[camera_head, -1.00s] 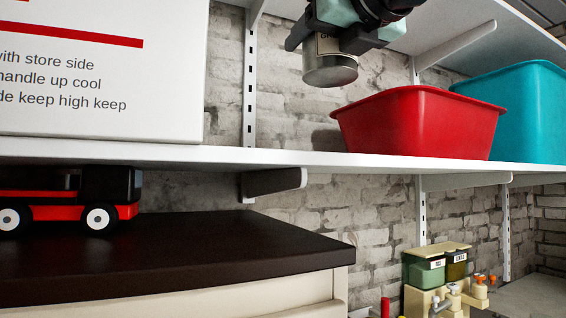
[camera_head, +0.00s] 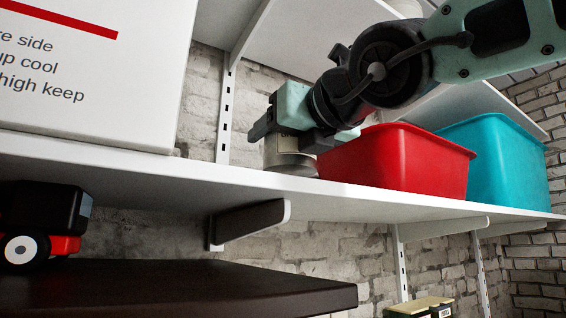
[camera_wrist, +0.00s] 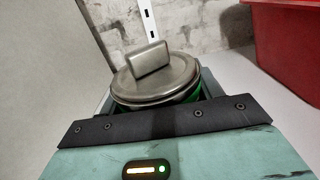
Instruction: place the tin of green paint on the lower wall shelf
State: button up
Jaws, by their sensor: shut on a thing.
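The tin of green paint (camera_head: 290,163) is held in my gripper (camera_head: 291,136), low over the white wall shelf (camera_head: 350,200). Its silver lower part shows in the head view, and its base is close to the shelf's surface; I cannot tell whether it touches. In the wrist view the tin's round metal lid (camera_wrist: 150,84) shows with a block-like grey piece on top and a little green on its side. My gripper (camera_wrist: 160,122) is shut around the tin there. The tin looks upright, between a white box and a red bin.
The red bin (camera_head: 400,165) stands close to the right of my gripper, with a teal bin (camera_head: 505,165) beyond. The large white box (camera_head: 90,75) stands to the left. Another shelf (camera_head: 310,40) is above. A toy truck (camera_head: 40,225) sits on a dark top below.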

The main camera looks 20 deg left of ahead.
jog(key=shift+f+b, duration=0.4)
jog(key=shift+f, duration=0.55)
jog(key=shift+f, duration=0.2)
jog(key=o, duration=1.2)
jog(key=shift+o, duration=0.2)
jog(key=shift+r, duration=0.2)
jog(key=b+v, duration=0.1)
jog(key=v, duration=1.1)
jog(key=shift+b, duration=0.3)
